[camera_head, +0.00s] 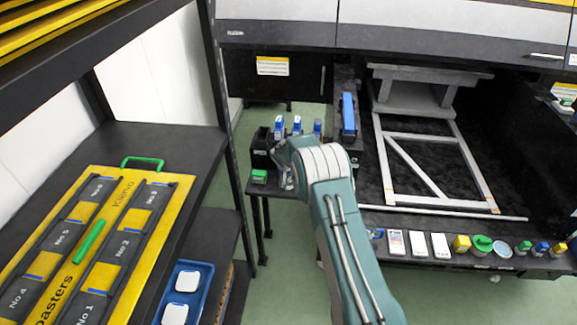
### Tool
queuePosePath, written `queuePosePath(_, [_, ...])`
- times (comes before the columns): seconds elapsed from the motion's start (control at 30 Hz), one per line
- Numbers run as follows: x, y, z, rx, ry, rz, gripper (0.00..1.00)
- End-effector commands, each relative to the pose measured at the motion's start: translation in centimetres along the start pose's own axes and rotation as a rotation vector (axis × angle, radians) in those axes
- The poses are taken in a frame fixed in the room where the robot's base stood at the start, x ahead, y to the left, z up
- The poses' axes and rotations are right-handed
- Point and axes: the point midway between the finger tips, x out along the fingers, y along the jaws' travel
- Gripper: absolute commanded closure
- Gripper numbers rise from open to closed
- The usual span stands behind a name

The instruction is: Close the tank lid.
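My gripper (284,165) is small and dark at the end of my teal and white arm, low over the left part of a small black stand. Its fingers are mostly hidden by the arm, so I cannot tell whether they are open or hold anything. A black open-topped box (262,148) stands just left of the gripper. Several blue and white bottles (297,125) stand in a row behind it. A green-topped item (259,176) sits at the stand's front left corner. I cannot tell which part is the tank lid.
A black shelf (150,146) with a yellow panel (90,225) fills the left. A large machine with a grey frame (425,165) stands at right. Small bottles and white cards (417,244) line its front ledge. Green floor (285,280) is clear between.

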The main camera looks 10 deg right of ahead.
Motion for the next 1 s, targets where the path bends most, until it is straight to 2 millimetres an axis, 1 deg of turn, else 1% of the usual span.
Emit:
queuePosePath(0.23, [0.5,0.0,0.3,0.000,-0.001,0.000,1.00])
queuePosePath(0.73, [0.8,0.0,0.7,-0.001,-0.007,0.002,1.00])
queuePosePath(1.0, [0.2,0.0,1.2,-0.002,-0.010,0.003,1.00])
